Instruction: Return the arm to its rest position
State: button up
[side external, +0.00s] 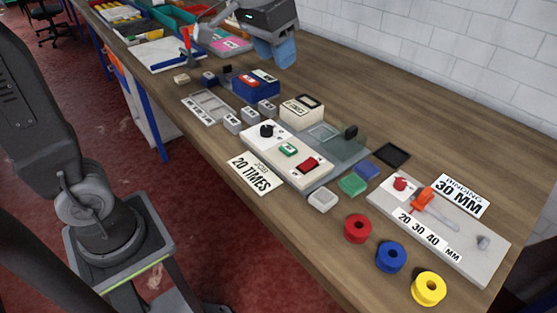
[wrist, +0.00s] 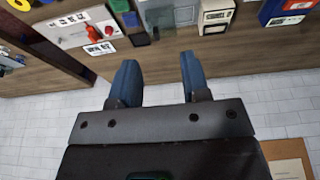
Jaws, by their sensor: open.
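My gripper (side external: 276,60) shows at the top of the side external view, raised above the far back part of the wooden table (side external: 340,82). In the wrist view its two blue fingers stand wide apart, and the gripper (wrist: 157,62) has nothing between them. It touches nothing that I can see. The wrist view looks past the fingers to the table edge and the white brick wall (wrist: 40,125).
The binding board (side external: 470,250) with an orange lever (side external: 424,197) lies at the right. Red (side external: 357,228), blue (side external: 391,257) and yellow (side external: 429,288) rolls line the front edge. A control panel (side external: 318,176), a blue box (side external: 257,88) and small blocks fill the middle.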

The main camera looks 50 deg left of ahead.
jog(key=s+f+t, duration=0.1)
jog(key=s+f, duration=0.3)
jog(key=s, duration=0.4)
jog(key=s+a+f+t, duration=0.1)
jog(key=s+f, duration=0.3)
jog(key=s, duration=0.4)
jog(key=shift+f, duration=0.35)
